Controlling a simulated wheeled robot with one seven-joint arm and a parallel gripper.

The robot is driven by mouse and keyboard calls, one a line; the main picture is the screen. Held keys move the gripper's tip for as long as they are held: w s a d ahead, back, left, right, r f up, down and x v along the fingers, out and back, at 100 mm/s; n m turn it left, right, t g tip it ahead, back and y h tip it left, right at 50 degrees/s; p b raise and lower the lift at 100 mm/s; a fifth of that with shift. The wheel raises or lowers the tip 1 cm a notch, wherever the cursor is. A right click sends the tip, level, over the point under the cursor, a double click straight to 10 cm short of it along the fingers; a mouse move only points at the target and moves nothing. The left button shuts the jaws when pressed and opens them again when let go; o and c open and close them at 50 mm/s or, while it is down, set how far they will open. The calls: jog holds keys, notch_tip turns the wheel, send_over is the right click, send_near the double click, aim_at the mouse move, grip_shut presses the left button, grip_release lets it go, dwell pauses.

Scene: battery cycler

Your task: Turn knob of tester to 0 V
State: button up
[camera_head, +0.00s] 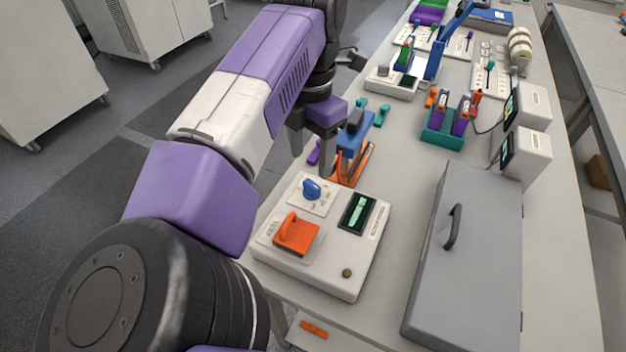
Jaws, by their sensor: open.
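A white box with controls (330,265), which looks like the tester, lies on the near left of the bench. A blue knob (312,189) sits on its upper left panel; the knob's marks are too small to read. A dark window with a green shape (358,213) is to its right, and a large orange part (296,234) is below it. My gripper (311,160) is open and points down above the far left edge of the box. Its fingers are apart with nothing seen between them. They appear beyond and above the blue knob, not touching it.
A blue and orange tool (353,140) stands just right of my gripper. A grey lidded case (465,260) fills the near right. A teal holder (441,138) and white display units (524,152) stand farther back. Bare bench lies between the box and the case.

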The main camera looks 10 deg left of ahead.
aim_at(312, 184)
notch_tip(312, 184, down, 7)
jog(key=b, duration=0.4)
jog(key=shift+d+f, duration=0.1)
jog(key=shift+f, duration=0.1)
jog(key=shift+c, duration=0.5)
grip_shut()
